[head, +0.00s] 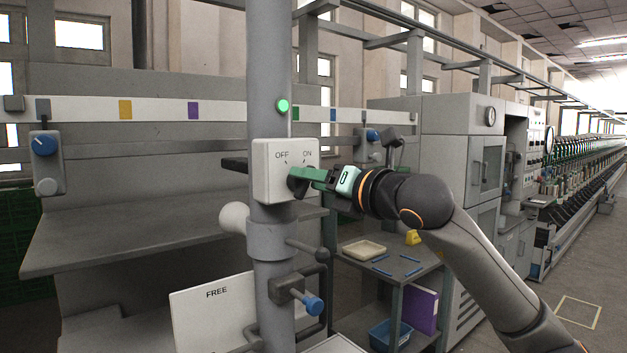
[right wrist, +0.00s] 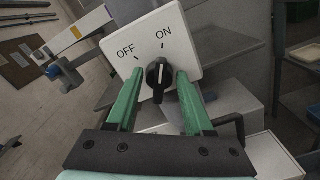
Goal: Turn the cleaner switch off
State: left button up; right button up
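The cleaner switch is a white box (head: 270,158) on a grey column, marked OFF at left and ON at right. It also shows in the right wrist view (right wrist: 185,50). Its black knob (right wrist: 158,80) has a pale mark that points up toward ON. My right gripper (head: 304,178) is at the front of the box and mostly hides the knob in the head view. In the right wrist view its green fingers (right wrist: 160,74) stand apart, one on each side of the knob, with small gaps visible. My left gripper is not in view.
A lit green lamp (head: 283,106) is on the column above the box. Below are a blue-tipped handle (head: 312,303) and a FREE sign (head: 215,310). A small table (head: 385,263) with a tray stands behind my right arm. Open floor lies at far right.

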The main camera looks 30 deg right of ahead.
grip_shut()
jog(key=shift+n, duration=0.5)
jog(key=n, duration=0.3)
jog(key=n+b, duration=0.1)
jog(key=n, duration=0.3)
jog(key=n+b, duration=0.1)
jog(key=n, duration=0.3)
jog(key=shift+a, duration=0.4)
dwell(0.4)
jog(key=shift+o, duration=2)
grip_release()
